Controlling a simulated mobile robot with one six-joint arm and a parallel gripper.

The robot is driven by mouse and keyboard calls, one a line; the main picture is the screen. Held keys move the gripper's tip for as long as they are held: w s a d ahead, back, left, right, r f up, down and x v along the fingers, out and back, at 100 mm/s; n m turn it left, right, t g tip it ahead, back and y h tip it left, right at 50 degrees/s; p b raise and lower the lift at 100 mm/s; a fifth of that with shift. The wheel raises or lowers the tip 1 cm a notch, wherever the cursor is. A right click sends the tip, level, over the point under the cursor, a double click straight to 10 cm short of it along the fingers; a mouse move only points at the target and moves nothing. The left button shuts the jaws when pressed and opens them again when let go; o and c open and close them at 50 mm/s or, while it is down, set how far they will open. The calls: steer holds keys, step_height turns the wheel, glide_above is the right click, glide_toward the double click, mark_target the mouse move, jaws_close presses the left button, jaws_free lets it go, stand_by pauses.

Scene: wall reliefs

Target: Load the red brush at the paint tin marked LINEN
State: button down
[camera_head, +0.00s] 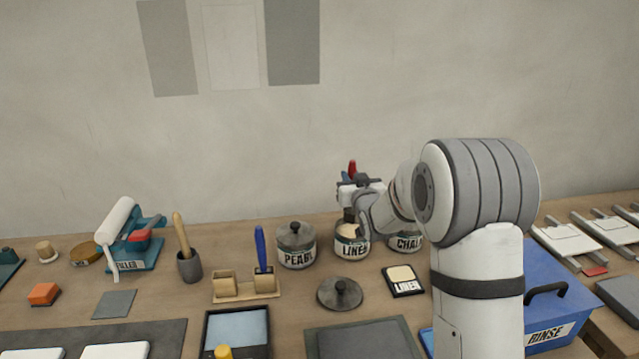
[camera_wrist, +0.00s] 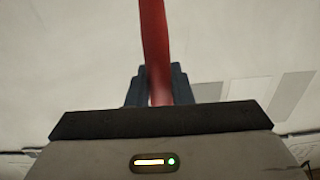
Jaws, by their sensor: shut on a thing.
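My gripper (camera_head: 354,183) is shut on the red brush (camera_head: 352,167), whose handle points up out of the jaws. In the wrist view the red handle (camera_wrist: 155,45) rises between the dark fingers (camera_wrist: 158,88). The paint tin marked LINEN (camera_head: 351,248) stands on the table directly below my gripper, with its lid off and pale paint showing. The brush's lower end is at the tin's mouth; my gripper and arm partly cover it, and I cannot tell how deep the bristles are.
The lidded PEARL tin (camera_head: 296,250) stands left of the LINEN tin, and the CHALK tin (camera_head: 405,242) stands right, partly behind my arm. A loose lid (camera_head: 340,293) and a LINEN card (camera_head: 403,281) lie in front. A blue-handled brush (camera_head: 262,250) stands in a wooden rest (camera_head: 232,291).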

step_height(320, 180, down, 6)
steer(key=d+b, duration=0.1)
steer(key=shift+w+f+h+b, duration=0.2)
steer(key=shift+w+h+b, duration=0.1)
steer(key=shift+w+b, duration=0.05)
steer(key=shift+s+f+b, duration=0.15)
steer(key=shift+f+b, duration=0.65)
steer(key=shift+b, duration=0.55)
stand_by(3.5)
step_height(320, 180, up, 8)
steer(key=p, duration=0.1)
steer(key=shift+f, duration=0.25)
stand_by(0.4)
stand_by(0.5)
